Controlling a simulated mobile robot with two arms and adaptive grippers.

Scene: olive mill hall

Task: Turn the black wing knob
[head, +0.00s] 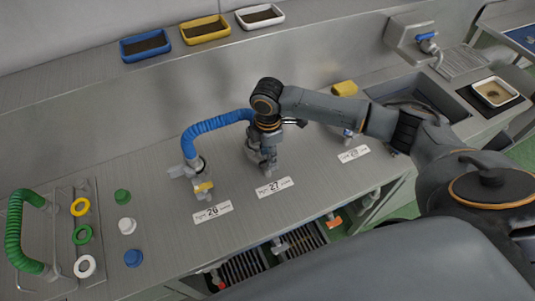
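My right gripper (263,150) points down over the bench behind the label marked 27 (274,187). It is at a grey metal fitting there and covers most of it. I cannot tell the fitting's parts from the fingers, nor whether the fingers are open or shut. No black wing knob shows clearly; it may be hidden under the gripper. To the left, a fitting with a yellow handle (203,187) stands behind the label marked 26 (212,211). My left gripper is not in view.
A blue ribbed hose (217,128) arches from the fitting at 26 towards my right gripper. A green hose (14,232), coloured rings and caps (127,225) are at the left. Blue, yellow and white trays (260,16) stand on the back ledge. A sink (428,93) is at right.

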